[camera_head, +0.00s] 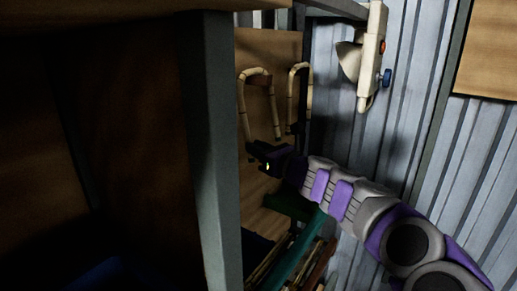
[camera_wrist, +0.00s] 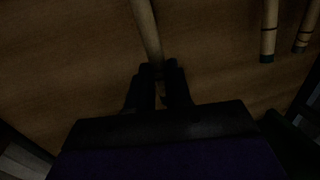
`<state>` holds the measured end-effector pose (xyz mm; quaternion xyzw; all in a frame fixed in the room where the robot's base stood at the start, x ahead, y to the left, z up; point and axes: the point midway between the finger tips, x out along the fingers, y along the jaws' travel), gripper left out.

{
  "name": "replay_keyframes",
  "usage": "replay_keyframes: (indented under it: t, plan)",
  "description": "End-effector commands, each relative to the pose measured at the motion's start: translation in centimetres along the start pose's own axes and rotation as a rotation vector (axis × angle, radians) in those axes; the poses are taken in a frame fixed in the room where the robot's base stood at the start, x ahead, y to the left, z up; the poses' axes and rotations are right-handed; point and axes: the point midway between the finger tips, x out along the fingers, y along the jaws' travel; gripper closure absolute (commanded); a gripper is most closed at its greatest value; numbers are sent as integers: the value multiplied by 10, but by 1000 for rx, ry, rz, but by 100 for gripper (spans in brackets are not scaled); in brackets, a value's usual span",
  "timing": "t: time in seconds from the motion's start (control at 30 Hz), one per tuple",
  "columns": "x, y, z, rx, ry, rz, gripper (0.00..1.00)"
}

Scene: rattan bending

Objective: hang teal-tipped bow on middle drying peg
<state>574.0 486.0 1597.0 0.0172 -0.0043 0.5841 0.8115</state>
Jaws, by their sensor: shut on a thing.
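A pale U-shaped rattan bow (camera_head: 259,71) is upright against the wooden board, curve at the top, legs down, in the head view. My gripper (camera_head: 258,150) is at the lower end of its left leg. The pegs are not clearly visible, and I cannot tell whether the bow rests on one.
A second bow (camera_head: 304,69) hangs to the right on the board (camera_head: 285,48). A grey post (camera_head: 212,150) stands close on the left. A cream wall device (camera_head: 370,58) with a blue knob is at upper right. Several rods (camera_head: 272,262) lie below my gripper.

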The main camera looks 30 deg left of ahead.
Motion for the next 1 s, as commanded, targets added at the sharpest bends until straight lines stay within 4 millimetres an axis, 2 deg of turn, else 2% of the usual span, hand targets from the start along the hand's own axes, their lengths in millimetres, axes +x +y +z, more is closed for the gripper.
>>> replay_keyframes:
  t: [0.03, 0.27, 1.0]
  plan:
    - [1, 1, -5, 2, 7, 3, 100]
    - [-3, 0, -4, 3, 7, 3, 100]
    - [-49, -11, 10, 3, 1, 2, 100]
